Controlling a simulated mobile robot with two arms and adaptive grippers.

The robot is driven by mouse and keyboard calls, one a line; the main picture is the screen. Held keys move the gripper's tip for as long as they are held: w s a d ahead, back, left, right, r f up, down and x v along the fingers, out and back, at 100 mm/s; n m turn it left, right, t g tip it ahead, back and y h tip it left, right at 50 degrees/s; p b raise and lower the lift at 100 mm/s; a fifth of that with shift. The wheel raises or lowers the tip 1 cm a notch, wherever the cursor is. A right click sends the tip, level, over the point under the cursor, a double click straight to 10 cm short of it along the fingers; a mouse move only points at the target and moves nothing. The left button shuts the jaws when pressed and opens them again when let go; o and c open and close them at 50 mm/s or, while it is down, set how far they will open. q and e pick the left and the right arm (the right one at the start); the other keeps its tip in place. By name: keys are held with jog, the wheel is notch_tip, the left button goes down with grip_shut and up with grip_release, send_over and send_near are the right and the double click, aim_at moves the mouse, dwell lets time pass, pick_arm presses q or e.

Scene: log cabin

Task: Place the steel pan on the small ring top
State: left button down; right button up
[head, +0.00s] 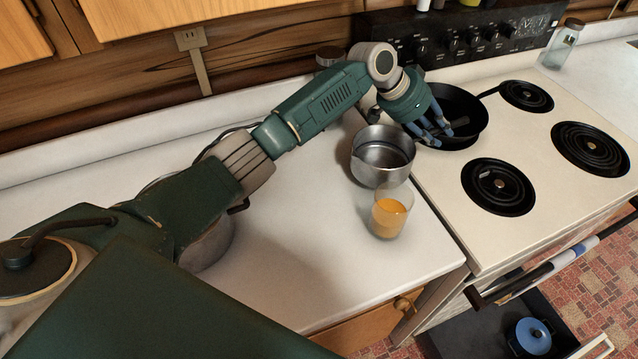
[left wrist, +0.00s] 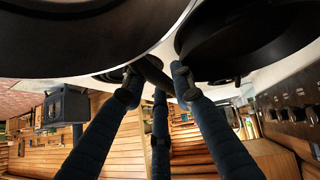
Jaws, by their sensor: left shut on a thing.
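The steel pan (head: 371,174) is at the counter's right edge beside the stove, roughly upright. I cannot tell whether its base touches the counter. Its dark handle (head: 459,123) points right, toward the stove. My left gripper (head: 437,138) is closed around this handle. In the left wrist view its blue fingers (left wrist: 158,85) close around a dark bar. The small ring top (head: 527,96) at the stove's back right is bare. Another ring (head: 499,186) at the front left is also bare. My right gripper is not in view.
A black frying pan (head: 471,106) sits on the back left ring, close to my gripper. A glass of orange drink (head: 391,215) stands in front of the steel pan. The large front right ring (head: 590,148) is empty.

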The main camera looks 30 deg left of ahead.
aim_at(419, 138)
pick_arm(q)
jog(key=s+a+p, duration=0.3)
jog(key=s+a, duration=0.1)
jog(key=shift+r, duration=0.3)
jog(key=s+a, duration=0.2)
jog(key=s, duration=0.1)
jog(key=s+a+p, duration=0.1)
jog(key=s+a, duration=0.5)
jog(key=shift+s+f, duration=0.15)
jog(key=shift+s, duration=0.05)
jog(key=shift+s+a+f, duration=0.1)
notch_tip(419, 138, down, 4)
jog(key=b, duration=0.3)
jog(key=shift+b, duration=0.4)
jog(key=shift+r, duration=0.35)
jog(key=shift+f, duration=0.1)
jog(key=c, duration=1.4)
grip_release()
jog(key=shift+c, duration=0.2)
